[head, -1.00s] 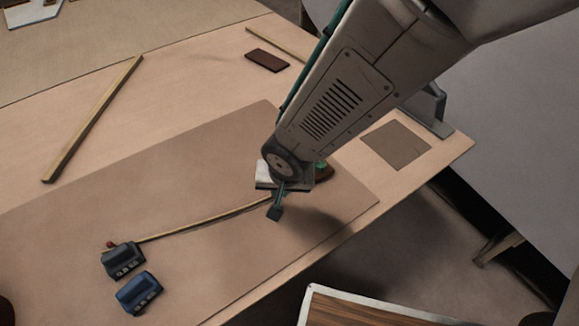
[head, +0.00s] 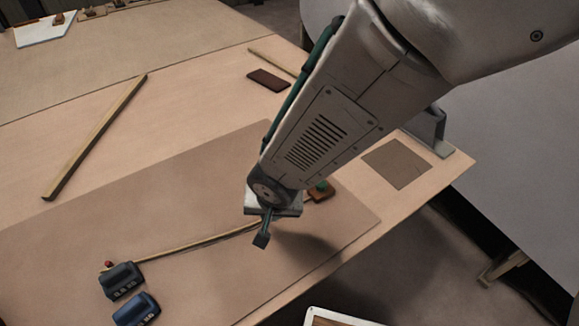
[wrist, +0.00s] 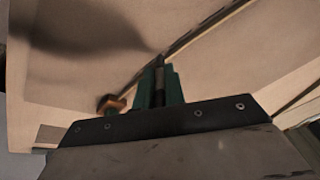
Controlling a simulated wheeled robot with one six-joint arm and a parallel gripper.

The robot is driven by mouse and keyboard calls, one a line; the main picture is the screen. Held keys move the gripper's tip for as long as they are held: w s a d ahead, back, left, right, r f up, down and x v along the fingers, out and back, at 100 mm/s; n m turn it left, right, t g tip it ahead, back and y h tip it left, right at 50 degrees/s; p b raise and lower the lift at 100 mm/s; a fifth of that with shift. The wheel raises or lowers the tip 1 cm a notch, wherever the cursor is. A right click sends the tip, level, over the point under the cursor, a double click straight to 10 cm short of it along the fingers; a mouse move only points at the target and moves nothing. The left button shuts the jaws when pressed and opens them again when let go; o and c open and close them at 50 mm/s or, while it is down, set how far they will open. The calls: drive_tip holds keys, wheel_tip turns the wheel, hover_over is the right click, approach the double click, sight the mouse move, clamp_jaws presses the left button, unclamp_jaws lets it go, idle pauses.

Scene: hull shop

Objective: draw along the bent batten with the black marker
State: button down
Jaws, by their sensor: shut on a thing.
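The bent batten (head: 195,244), a thin pale strip, curves across the brown board (head: 210,195). Whether the tip touches is unclear.
A brown block with a green knob (head: 320,191) is just right of my gripper. A loose wooden strip (head: 95,138), a dark brown block (head: 268,80) and a flat brown square (head: 396,164) lie on the table.

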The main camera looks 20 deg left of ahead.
drive_tip(key=shift+s+a, duration=0.5)
drive_tip(key=shift+s+a, duration=0.1)
drive_tip(key=shift+s+a, duration=0.3)
drive_tip(key=shift+a, duration=0.05)
idle(0.4)
wheel_tip(320, 180, up, 13)
idle(1.2)
